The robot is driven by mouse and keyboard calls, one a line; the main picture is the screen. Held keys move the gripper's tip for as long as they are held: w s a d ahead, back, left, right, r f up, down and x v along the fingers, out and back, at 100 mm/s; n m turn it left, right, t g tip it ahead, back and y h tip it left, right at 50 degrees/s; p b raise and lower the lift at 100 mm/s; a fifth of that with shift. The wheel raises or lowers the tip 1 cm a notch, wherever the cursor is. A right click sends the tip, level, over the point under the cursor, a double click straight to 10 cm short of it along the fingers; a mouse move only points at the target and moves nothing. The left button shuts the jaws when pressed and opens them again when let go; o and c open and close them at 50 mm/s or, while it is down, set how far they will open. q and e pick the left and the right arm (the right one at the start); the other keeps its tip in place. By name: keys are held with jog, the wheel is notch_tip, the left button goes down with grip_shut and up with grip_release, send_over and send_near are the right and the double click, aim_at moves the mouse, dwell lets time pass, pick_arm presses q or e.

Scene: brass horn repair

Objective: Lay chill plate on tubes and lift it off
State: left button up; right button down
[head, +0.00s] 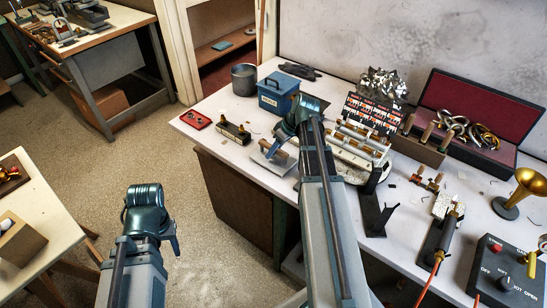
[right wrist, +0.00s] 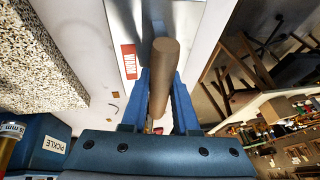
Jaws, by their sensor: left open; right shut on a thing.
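The chill plate (head: 262,161) is a flat grey metal plate with a brown wooden handle. It is at the left part of the white bench, beside the blue box. My right gripper (head: 279,148) is shut on the handle, which shows between its blue fingers in the right wrist view (right wrist: 163,60). I cannot tell whether the plate touches the bench. The brass tubes (head: 358,137) lie in a pale fixture to the right of my right gripper, partly hidden by my arm. My left gripper (head: 173,238) is open and empty over the floor, away from the bench.
A blue pickle box (head: 278,93) and grey pot (head: 244,79) stand behind the plate. A dark block with brass knobs (head: 234,132) and red tray (head: 196,119) lie to its left. A black stand (head: 376,212) rises in front of the tubes.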

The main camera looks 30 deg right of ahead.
pick_arm(q)
jog(key=shift+f, duration=0.35)
pick_arm(e)
jog(key=shift+f, duration=0.3)
jog(key=shift+f, duration=0.15)
pick_arm(q)
jog(key=shift+f, duration=0.15)
pick_arm(e)
jog(key=c, duration=0.7)
grip_release()
jog(key=shift+r, duration=0.25)
pick_arm(q)
notch_tip(320, 180, up, 11)
jog(key=p, duration=1.1)
pick_arm(e)
jog(key=v, duration=1.2)
jog(key=shift+f, duration=0.1)
